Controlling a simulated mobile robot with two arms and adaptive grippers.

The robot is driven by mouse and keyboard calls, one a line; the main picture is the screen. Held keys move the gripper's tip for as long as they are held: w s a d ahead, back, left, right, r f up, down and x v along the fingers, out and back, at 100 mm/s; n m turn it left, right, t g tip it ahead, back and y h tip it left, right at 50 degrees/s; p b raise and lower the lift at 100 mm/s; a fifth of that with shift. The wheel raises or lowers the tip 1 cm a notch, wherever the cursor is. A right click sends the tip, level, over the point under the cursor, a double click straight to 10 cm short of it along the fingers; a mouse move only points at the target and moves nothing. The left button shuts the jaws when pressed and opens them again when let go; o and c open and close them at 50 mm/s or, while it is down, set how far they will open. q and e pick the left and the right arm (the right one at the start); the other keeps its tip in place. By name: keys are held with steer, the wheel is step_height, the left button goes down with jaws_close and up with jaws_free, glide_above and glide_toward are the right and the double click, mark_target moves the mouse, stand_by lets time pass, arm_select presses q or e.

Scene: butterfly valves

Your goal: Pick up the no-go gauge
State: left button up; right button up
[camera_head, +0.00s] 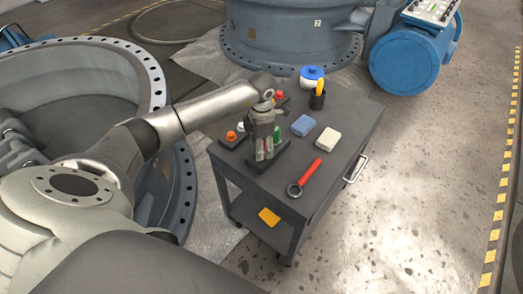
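My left gripper (264,147) points down over a small dark block (286,157) on the cart top, near its left edge. Small red parts show around its fingertips, and a green piece (277,136) stands upright just right of the fingers. The red parts may belong to the no-go gauge, but the gripper covers most of them and I cannot tell for sure. Whether the fingers are open or shut on something is too small to tell. My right gripper is not in view.
The dark cart (335,178) also holds a red-handled ring wrench (305,177), a blue block (303,125), a white block (328,139), a dark cup (317,99) with yellow contents and a blue-lidded jar (311,78). Orange-red knobs (231,135) stand near the gripper. Large flanged valve bodies (290,35) surround the cart.

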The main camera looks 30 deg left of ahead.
arm_select(q)
jaws_close()
steer(key=shift+r, duration=0.1)
